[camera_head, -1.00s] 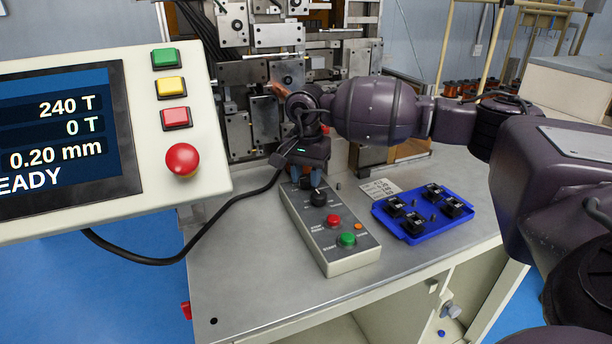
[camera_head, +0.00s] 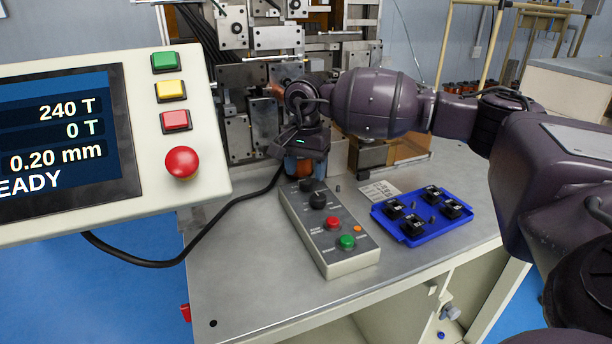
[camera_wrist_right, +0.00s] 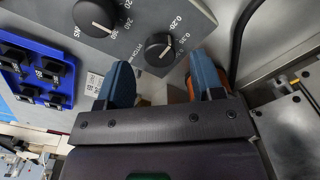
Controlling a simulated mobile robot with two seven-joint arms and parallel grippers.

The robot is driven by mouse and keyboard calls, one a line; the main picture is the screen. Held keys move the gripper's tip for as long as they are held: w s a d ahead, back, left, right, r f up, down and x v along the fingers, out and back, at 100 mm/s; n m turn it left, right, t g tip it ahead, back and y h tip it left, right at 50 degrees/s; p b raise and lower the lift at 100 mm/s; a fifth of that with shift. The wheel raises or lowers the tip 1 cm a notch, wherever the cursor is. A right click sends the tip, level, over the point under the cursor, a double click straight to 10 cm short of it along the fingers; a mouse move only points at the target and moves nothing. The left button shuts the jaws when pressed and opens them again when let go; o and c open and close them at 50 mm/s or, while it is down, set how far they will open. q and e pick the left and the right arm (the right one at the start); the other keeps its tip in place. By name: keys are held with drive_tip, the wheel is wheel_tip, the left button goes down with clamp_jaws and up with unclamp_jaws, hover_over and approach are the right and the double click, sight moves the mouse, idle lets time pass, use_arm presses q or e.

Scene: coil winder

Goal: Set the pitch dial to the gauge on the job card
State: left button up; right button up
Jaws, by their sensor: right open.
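The pitch dial (camera_head: 308,184) is the black knob at the far end of the grey control box (camera_head: 349,262). In the right wrist view the pitch dial (camera_wrist_right: 160,50) sits just beyond the fingertips, with "0.20" printed near it; the exact mark its pointer meets is hard to tell. My right gripper (camera_head: 299,168) is open and empty behind the dial, apart from it; its two blue fingers (camera_wrist_right: 162,70) show in the wrist view. The job card (camera_head: 380,191) lies behind the blue tray; its print is too small to read. My left gripper is not in view.
A second black dial (camera_head: 318,200), a red button (camera_head: 333,223) and a green button (camera_head: 346,242) are on the box. A blue tray (camera_head: 412,238) holds several black parts. The display (camera_head: 60,130) reads 240 T, 0 T, 0.20 mm. Machine plates (camera_head: 238,135) stand behind.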

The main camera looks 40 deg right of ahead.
sight(306, 180)
wheel_tip(306, 180, up, 8)
drive_tip(key=shift+r, duration=0.2)
idle(0.6)
